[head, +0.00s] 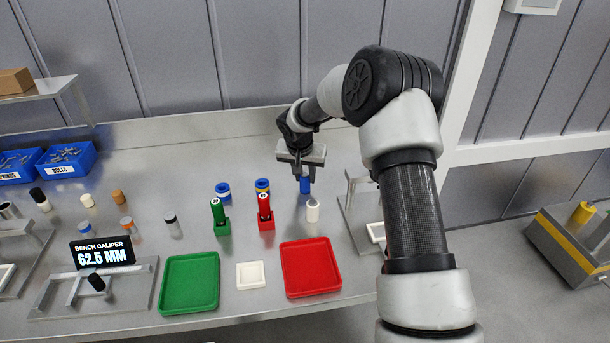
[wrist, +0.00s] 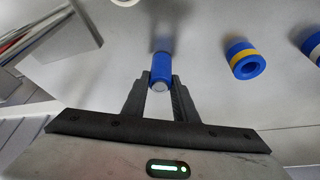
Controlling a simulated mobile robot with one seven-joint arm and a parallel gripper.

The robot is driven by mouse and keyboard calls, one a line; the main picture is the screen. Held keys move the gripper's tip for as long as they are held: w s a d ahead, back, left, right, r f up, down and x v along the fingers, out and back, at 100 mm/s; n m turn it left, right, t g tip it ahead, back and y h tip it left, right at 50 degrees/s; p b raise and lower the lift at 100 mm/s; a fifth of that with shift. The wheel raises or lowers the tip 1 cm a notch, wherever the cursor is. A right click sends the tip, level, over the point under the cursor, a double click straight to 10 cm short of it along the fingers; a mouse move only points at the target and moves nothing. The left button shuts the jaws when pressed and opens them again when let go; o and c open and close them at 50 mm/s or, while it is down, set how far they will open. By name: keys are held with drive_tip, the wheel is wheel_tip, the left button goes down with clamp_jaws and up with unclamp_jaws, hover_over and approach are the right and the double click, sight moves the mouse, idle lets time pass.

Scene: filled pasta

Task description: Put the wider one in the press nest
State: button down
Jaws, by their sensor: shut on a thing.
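My gripper (head: 304,174) is shut on a blue cylinder (head: 305,186) with a pale grey end, held upright or nearly so at the back of the bench. In the wrist view the blue cylinder (wrist: 161,66) sits between the two dark fingers. A frame-like fixture (head: 352,188) with a white square nest (head: 376,232) stands to the right, partly hidden by my arm; I cannot tell for sure that it is the press. A blue ring (head: 222,190) and a blue ring with a yellow band (head: 262,185) stand left of the gripper. The caliper display (head: 101,252) reads 62.5 MM.
A white cylinder (head: 312,210) stands just in front of the gripper. Green (head: 220,220) and red (head: 266,216) holders stand behind a green tray (head: 189,284), a white square pad (head: 250,275) and a red tray (head: 310,268). Several small cylinders stand at the left.

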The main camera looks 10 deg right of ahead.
drive_tip(key=shift+f, duration=0.2)
drive_tip(key=c, duration=1.4)
unclamp_jaws()
drive_tip(key=shift+r, duration=0.1)
